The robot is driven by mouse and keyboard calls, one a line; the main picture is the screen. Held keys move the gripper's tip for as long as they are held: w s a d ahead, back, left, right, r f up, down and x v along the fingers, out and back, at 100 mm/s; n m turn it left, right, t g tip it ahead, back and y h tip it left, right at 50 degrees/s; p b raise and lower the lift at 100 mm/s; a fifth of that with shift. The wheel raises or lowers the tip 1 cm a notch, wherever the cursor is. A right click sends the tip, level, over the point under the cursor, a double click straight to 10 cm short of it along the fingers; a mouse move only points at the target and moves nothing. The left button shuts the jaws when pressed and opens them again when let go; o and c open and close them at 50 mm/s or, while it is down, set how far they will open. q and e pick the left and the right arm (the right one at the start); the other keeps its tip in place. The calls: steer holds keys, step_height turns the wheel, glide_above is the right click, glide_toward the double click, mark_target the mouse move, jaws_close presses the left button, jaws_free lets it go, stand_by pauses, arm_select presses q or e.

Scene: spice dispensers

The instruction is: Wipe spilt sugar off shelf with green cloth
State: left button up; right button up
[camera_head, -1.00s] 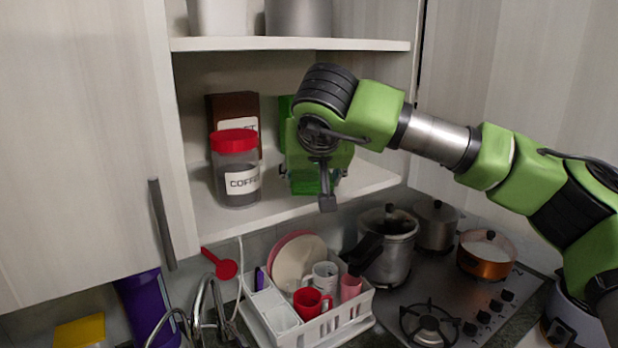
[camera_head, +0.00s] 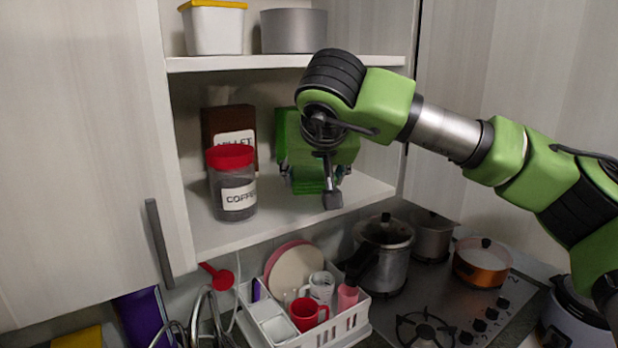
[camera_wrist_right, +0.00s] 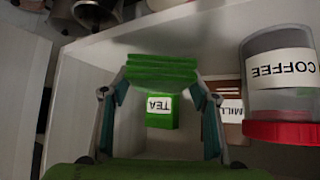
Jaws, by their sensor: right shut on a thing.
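My right gripper (camera_head: 314,178) is inside the open cupboard, over the lower shelf (camera_head: 255,226), to the right of the coffee jar. It is shut on the folded green cloth (camera_wrist_right: 160,68), which shows between its fingers in the right wrist view; the cloth also shows under the wrist in the head view (camera_head: 309,184). Whether the cloth touches the shelf is unclear. I cannot make out any sugar on the pale shelf. My left gripper is not in view.
The red-lidded coffee jar (camera_head: 232,184) stands left of the gripper, with a brown millet box (camera_head: 228,126) behind it. A green tea box (camera_wrist_right: 161,112) stands behind the cloth. An upper shelf (camera_head: 290,63) is overhead. A dish rack (camera_head: 345,325) and stove (camera_head: 450,315) lie below.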

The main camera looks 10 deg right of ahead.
steer(key=s+d+b, duration=0.3)
steer(key=s, duration=0.5)
steer(key=s+d+b, duration=0.3)
steer(key=s+d, duration=0.1)
steer(key=s, duration=0.5)
steer(key=shift+w, duration=0.1)
stand_by(0.6)
